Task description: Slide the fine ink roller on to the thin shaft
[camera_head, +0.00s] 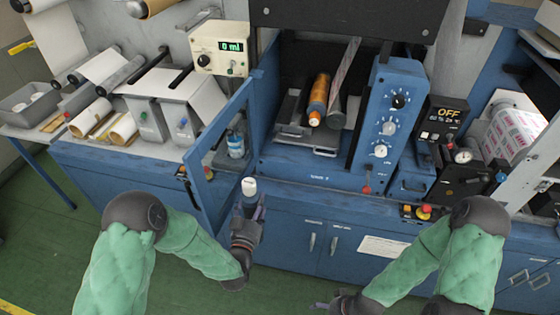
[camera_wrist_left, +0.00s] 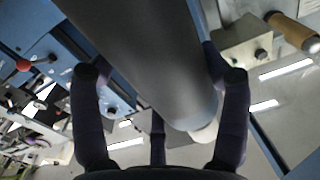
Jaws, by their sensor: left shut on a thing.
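My left gripper (camera_head: 249,214) is shut on a dark grey roller (camera_wrist_left: 150,55), most likely the fine ink roller, in front of the blue machine. In the left wrist view the roller runs between the fingers of the gripper (camera_wrist_left: 160,110), with a pale end piece (camera_wrist_left: 204,132) at its lower end. In the head view a white end (camera_head: 249,187) points up above the fingers. Inside the machine bay lie an orange roller (camera_head: 318,95) and a grey bar (camera_head: 337,105); I cannot tell which part is the thin shaft. My right gripper (camera_head: 322,305) is low at the bottom edge, its fingers barely visible.
The open blue door (camera_head: 222,150) stands just left of the left gripper. A dial panel (camera_head: 385,120) flanks the bay on the right. A bottle (camera_head: 236,145) stands behind the door. Rolls (camera_head: 90,117) lie on the left bench. The floor in front is clear.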

